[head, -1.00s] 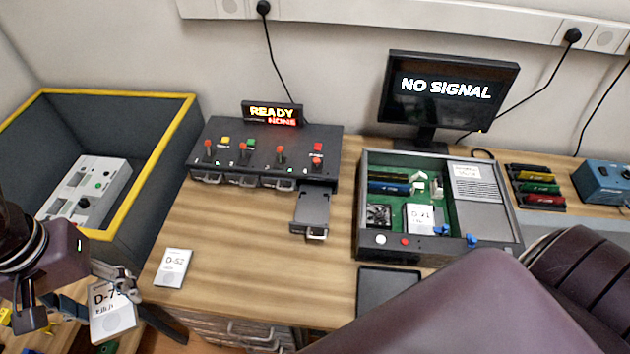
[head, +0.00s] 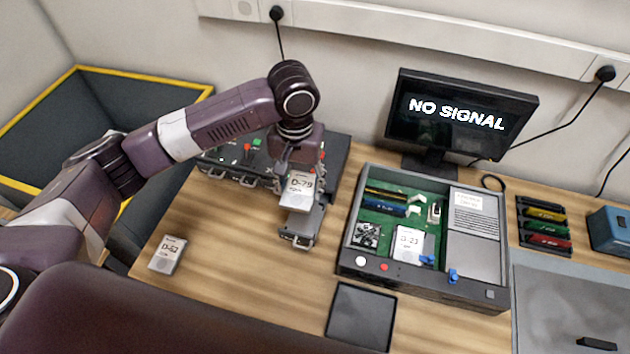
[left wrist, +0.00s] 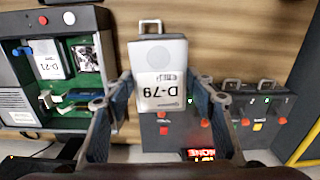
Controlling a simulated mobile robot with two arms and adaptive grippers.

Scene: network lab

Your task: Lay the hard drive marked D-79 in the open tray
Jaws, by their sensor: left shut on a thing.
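The white hard drive marked D-79 (head: 299,191) is held by my left gripper (head: 300,170) over the open tray (head: 298,238) at the front of the dark drive unit (head: 338,155). In the left wrist view the drive (left wrist: 160,72) sits between both fingers of the left gripper (left wrist: 160,92), its label upside down. The tray's handle (left wrist: 150,24) shows just past the drive; the drive hides most of the tray. I cannot tell whether the drive touches the tray. My right gripper is not in view.
Another drive, D-52 (head: 167,254), lies on the desk at the left. An open computer case (head: 345,250) with a drive inside stands right of the tray. A dark flat mat (head: 360,316) lies in front of it. A monitor (head: 460,115) stands behind.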

